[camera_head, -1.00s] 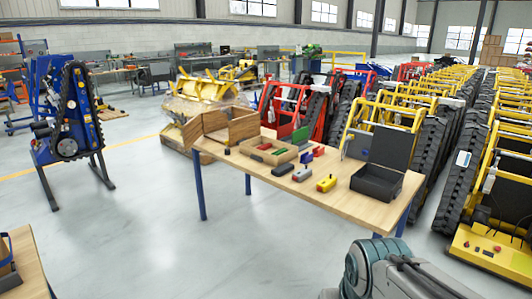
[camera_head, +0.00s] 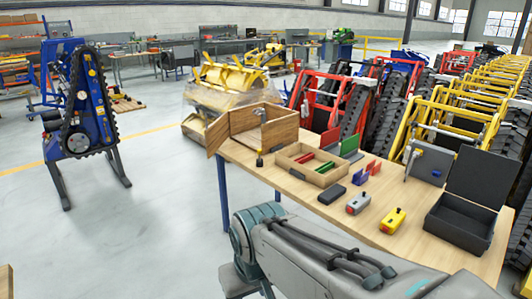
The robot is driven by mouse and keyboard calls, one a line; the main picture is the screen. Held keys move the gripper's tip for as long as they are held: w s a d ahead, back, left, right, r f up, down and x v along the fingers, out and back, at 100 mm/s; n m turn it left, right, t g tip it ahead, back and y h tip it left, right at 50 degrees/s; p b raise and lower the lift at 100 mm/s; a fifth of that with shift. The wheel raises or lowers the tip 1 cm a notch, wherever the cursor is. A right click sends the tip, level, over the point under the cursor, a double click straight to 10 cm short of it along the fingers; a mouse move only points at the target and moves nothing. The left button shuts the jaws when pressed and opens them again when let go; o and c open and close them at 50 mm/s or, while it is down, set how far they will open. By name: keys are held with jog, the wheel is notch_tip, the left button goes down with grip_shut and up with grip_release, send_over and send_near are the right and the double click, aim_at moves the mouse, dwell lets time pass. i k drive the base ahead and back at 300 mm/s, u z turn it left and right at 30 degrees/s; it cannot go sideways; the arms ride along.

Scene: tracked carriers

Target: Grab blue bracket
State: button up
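The blue bracket (camera_head: 360,175) is a small upright piece on the wooden table (camera_head: 318,215). It stands just in front of and to the left of a similar red bracket (camera_head: 374,167), close to it. My arm crosses the bottom of the view, in front of the table's near edge. My gripper is out of view, so its opening does not show.
Near the bracket are a dark block (camera_head: 332,194), a grey-and-red block (camera_head: 357,203), a yellow block (camera_head: 392,221) and a wooden divided tray (camera_head: 290,167). An open wooden box (camera_head: 283,134) stands left, an open black case (camera_head: 460,224) right.

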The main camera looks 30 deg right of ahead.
aim_at(358, 178)
jog(key=z, duration=0.15)
jog(key=i, duration=1.45)
jog(key=z, duration=1.5)
jog(key=i, duration=1)
jog(key=z, duration=0.8)
